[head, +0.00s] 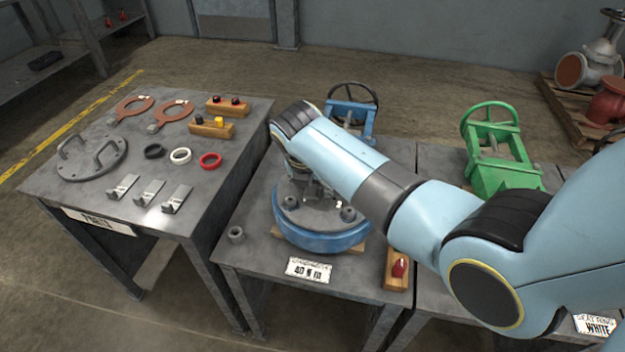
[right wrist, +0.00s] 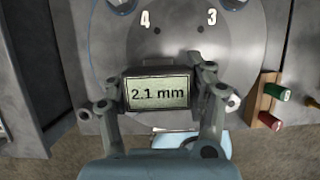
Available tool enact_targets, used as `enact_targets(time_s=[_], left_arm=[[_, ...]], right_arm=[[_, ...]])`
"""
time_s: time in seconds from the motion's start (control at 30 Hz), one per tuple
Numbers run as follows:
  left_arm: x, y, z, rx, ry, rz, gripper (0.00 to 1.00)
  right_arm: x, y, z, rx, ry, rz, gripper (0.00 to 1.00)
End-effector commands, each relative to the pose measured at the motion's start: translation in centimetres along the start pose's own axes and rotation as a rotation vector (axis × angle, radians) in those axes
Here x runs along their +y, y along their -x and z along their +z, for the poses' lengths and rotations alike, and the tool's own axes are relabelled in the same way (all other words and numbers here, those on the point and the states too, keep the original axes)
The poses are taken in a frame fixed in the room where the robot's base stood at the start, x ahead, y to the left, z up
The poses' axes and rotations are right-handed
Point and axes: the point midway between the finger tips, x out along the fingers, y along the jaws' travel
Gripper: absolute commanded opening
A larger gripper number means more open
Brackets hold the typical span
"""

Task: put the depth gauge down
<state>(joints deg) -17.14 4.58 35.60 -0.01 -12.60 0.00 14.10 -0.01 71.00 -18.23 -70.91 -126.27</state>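The depth gauge (right wrist: 158,93) is a dark box with a lit screen reading "2.1 mm" in the right wrist view. My right gripper (right wrist: 160,84) has a finger on each side of it and is shut on it. Behind it is a round grey face marked 4 and 3 (right wrist: 240,50). In the head view my right gripper (head: 312,188) points down over the blue round valve body (head: 318,240) on the middle table. My forearm partly hides it, and the gauge is hard to make out there. I cannot tell whether the gauge touches the face. My left gripper is not in view.
The middle table (head: 255,262) has a loose nut (head: 236,234) and a wooden block with a red plug (head: 397,270). The left table (head: 60,190) holds a handled disc (head: 92,157), brackets, rings and wooden blocks. A green valve (head: 495,165) stands right.

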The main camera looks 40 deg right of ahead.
Motion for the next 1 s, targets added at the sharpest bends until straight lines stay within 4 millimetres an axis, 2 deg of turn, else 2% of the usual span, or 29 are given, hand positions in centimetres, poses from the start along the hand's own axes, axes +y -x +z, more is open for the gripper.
enact_targets(time_s=[0.03,0.1,0.13,0.47,0.57,0.9,1.0], left_arm=[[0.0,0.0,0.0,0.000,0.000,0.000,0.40],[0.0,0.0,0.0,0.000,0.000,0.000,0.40],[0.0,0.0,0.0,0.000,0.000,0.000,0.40],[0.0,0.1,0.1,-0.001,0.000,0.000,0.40],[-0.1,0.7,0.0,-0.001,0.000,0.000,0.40],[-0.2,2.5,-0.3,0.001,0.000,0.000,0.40],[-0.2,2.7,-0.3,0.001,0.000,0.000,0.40]], right_arm=[[0.0,0.0,0.0,0.000,0.000,0.000,0.62],[0.0,0.0,0.0,0.000,0.000,0.000,0.72],[0.0,0.0,0.0,0.000,0.000,0.000,0.73],[0.0,0.6,0.2,-0.001,0.000,0.001,0.73],[0.1,2.1,0.2,-0.001,-0.001,0.003,0.73],[0.1,9.7,0.2,-0.001,-0.001,0.003,0.73],[0.1,11.1,0.2,0.000,-0.001,0.002,0.73]])
